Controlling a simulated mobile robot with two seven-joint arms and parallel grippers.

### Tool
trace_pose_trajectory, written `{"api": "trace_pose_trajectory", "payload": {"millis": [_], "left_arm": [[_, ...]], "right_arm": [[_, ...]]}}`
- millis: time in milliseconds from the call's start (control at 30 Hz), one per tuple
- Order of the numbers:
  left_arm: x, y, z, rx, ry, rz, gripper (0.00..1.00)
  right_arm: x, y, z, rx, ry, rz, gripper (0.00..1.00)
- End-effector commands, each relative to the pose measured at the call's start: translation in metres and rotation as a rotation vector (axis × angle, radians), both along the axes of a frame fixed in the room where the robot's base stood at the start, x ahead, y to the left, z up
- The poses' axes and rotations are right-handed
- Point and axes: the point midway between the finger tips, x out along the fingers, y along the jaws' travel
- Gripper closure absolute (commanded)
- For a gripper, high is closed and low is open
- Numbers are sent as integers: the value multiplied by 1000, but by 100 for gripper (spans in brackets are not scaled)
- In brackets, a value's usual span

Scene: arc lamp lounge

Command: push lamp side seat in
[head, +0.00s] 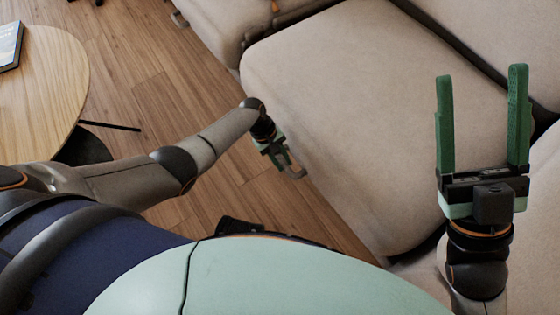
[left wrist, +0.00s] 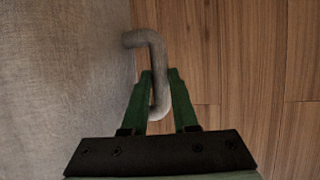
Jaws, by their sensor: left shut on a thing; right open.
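The beige seat (head: 330,110) fills the middle of the head view, its front side facing the wooden floor. A grey bent handle (left wrist: 157,55) sticks out from the seat's fabric side (left wrist: 70,80) in the left wrist view. It also shows small in the head view (head: 295,166). My left gripper (head: 280,153) is low beside the seat's front side. Its green fingers (left wrist: 160,78) are shut on the handle. My right gripper (head: 482,75) is open and empty, above the sofa at the right. No lamp is in view, so I cannot tell which seat is lamp side.
A round wooden table (head: 55,95) with a book (head: 10,45) stands at the left. Another sofa part (head: 215,22) is at the top. Beige backrest cushions (head: 490,35) lie behind the seat. Bare wooden floor (head: 150,75) lies between table and seat.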

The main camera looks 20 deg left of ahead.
Motion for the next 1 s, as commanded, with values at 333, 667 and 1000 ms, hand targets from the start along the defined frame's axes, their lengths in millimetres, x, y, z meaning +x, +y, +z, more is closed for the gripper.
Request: {"api": "trace_pose_trajectory", "payload": {"millis": [333, 667, 1000], "left_arm": [[7, -6, 3, -10, -21, 4, 67], [5, -4, 2, -6, -15, 4, 43], [4, -2, 3, -5, -11, 3, 43]], "right_arm": [[0, 0, -1, 1, 0, 1, 29], [0, 1, 0, 1, 0, 1, 29], [0, 0, 1, 3, 1, 1, 29]]}}
